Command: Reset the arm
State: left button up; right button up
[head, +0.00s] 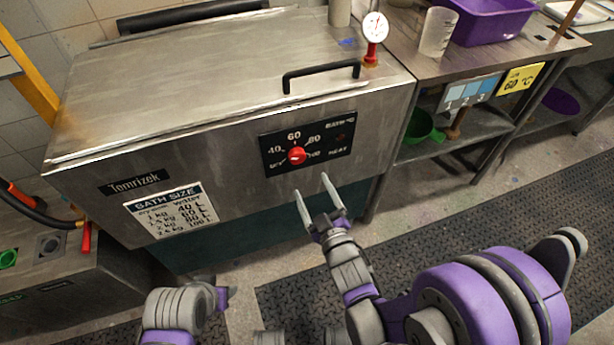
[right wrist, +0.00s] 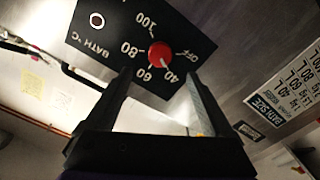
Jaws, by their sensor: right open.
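My right gripper (head: 314,188) is open and empty, just in front of and a little below the red knob (head: 297,155) on the bath's black dial panel (head: 330,143). In the right wrist view the knob (right wrist: 160,55) shows beyond and between the two open fingers (right wrist: 158,88), apart from them. The knob sits on a dial marked 40, 60, 80, 100 and OFF. My left arm (head: 185,312) shows at the bottom left; its gripper fingers cannot be made out.
The steel bath (head: 235,75) has a closed lid with a black handle (head: 320,74) and a red-based gauge (head: 374,30). A bench with a purple basin (head: 492,22) and clear beaker (head: 437,32) stands right. Black floor mats (head: 440,215) lie in front.

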jog(key=shift+s+d, duration=0.15)
jog(key=shift+s, duration=0.3)
jog(key=s+d+f+m+g+h, duration=0.3)
jog(key=s+d+m+g+h, duration=0.2)
jog(key=s+d+m+g, duration=0.45)
jog(key=s+d+f+g, duration=0.1)
jog(key=s+d+g, duration=0.3)
jog(key=s, duration=0.6)
pick_arm(q)
notch_tip(320, 180, up, 21)
jog(key=w+t+p, duration=0.1)
jog(key=p, duration=1.7)
jog(key=shift+w+r+p, duration=0.15)
jog(key=shift+w+p, duration=0.2)
pick_arm(e)
notch_tip(320, 180, up, 21)
jog(key=t, duration=0.1)
jog(key=shift+w+d+t+h, duration=0.25)
jog(key=shift+d+t+h, duration=0.05)
jog(key=shift+d+t, duration=0.1)
pick_arm(q)
jog(key=shift+s, duration=0.1)
pick_arm(e)
jog(key=shift+s+r, duration=0.1)
